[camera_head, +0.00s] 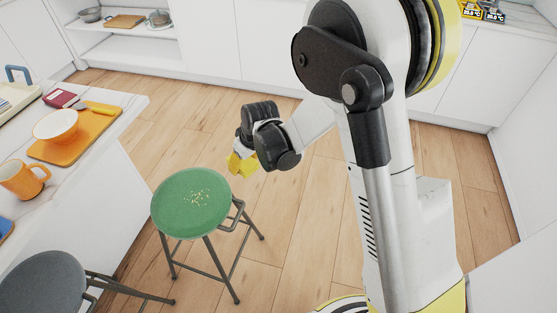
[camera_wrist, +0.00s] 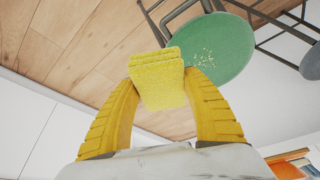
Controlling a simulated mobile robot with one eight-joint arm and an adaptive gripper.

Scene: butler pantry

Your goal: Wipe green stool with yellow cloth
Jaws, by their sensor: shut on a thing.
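The green stool (camera_head: 180,212) stands on the wooden floor beside the counter, with pale yellowish crumbs (camera_head: 197,196) scattered on its round seat. The seat (camera_wrist: 230,62) and crumbs (camera_wrist: 206,58) also show in the wrist view, at the upper right. My gripper (camera_head: 243,164) is above and behind the stool's right edge, apart from the seat. In the wrist view its two yellow fingers (camera_wrist: 162,88) are shut on the folded yellow cloth (camera_wrist: 157,68). In the head view the cloth (camera_head: 236,165) hangs at the fingertips and is partly hidden by the gripper.
A dark grey stool (camera_head: 42,285) stands at the lower left. A white counter (camera_head: 118,104) on the left holds an orange bowl (camera_head: 57,124) on a cutting board (camera_head: 78,146), and an orange mug (camera_head: 22,180). White cabinets (camera_head: 215,45) line the back. The floor right of the green stool is clear.

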